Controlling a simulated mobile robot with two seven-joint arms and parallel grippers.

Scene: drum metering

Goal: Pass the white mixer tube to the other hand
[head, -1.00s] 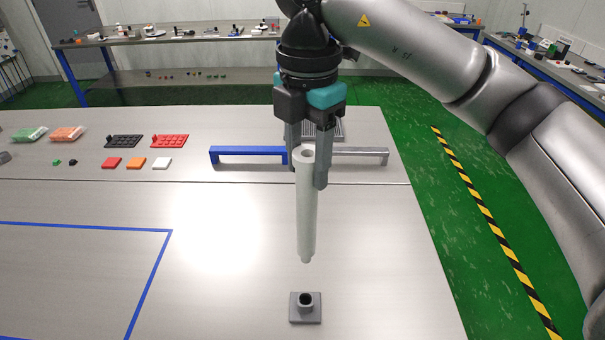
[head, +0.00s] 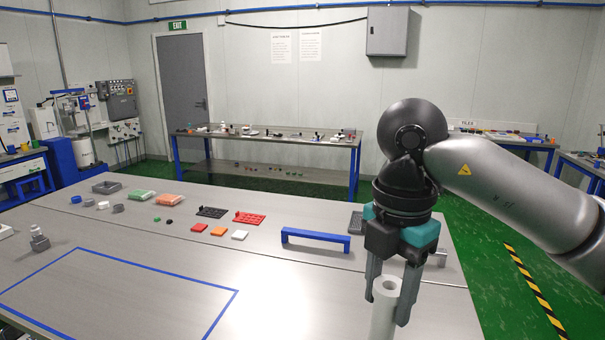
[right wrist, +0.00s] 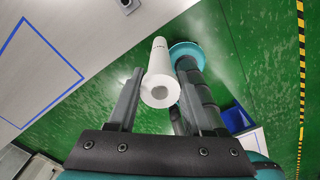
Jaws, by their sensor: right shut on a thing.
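The white mixer tube (head: 383,318) is a long, pale, hollow cylinder. It hangs upright in the head view at the lower right, and its lower part is cut off by the picture edge. My right gripper (head: 394,292) points down and is shut on the tube near its open top end. The right wrist view also shows the tube (right wrist: 159,62) between the two fingers, its hollow end facing the camera. My left gripper is not in view.
A blue bar handle (head: 315,236) stands on the table behind the tube. Red (head: 199,227), orange and white blocks lie left of it. A blue tape outline (head: 172,273) marks clear table at the left. Green floor (head: 475,232) lies beyond the right edge.

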